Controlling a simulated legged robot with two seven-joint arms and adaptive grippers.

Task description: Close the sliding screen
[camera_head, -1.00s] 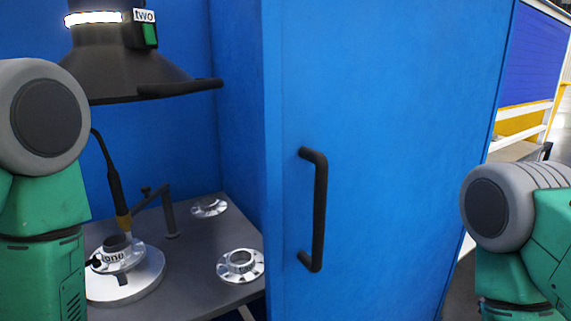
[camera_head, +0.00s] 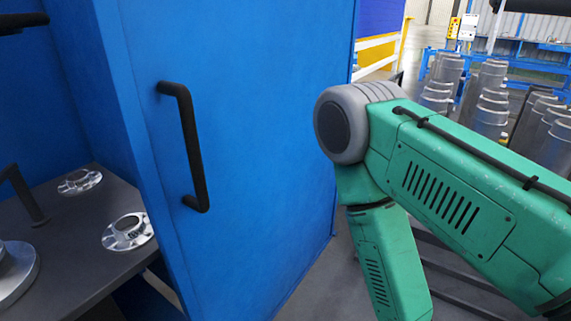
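The sliding screen (camera_head: 265,130) is a large blue panel in the middle of the head view. A black vertical bar handle (camera_head: 190,148) is fixed near its left edge. The booth to the left of the panel is open, with its worktable (camera_head: 75,235) showing. My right arm's green links and grey joint are in front of the panel's right edge, apart from the handle. Neither gripper is in view, and my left arm is out of the picture.
Two silver flanged parts, one nearer (camera_head: 128,232) and one farther (camera_head: 80,181), lie on the worktable. A round metal turntable (camera_head: 15,275) is at the left edge. Several grey cylindrical shells (camera_head: 490,100) stand at the back right. Grey floor shows right of the panel.

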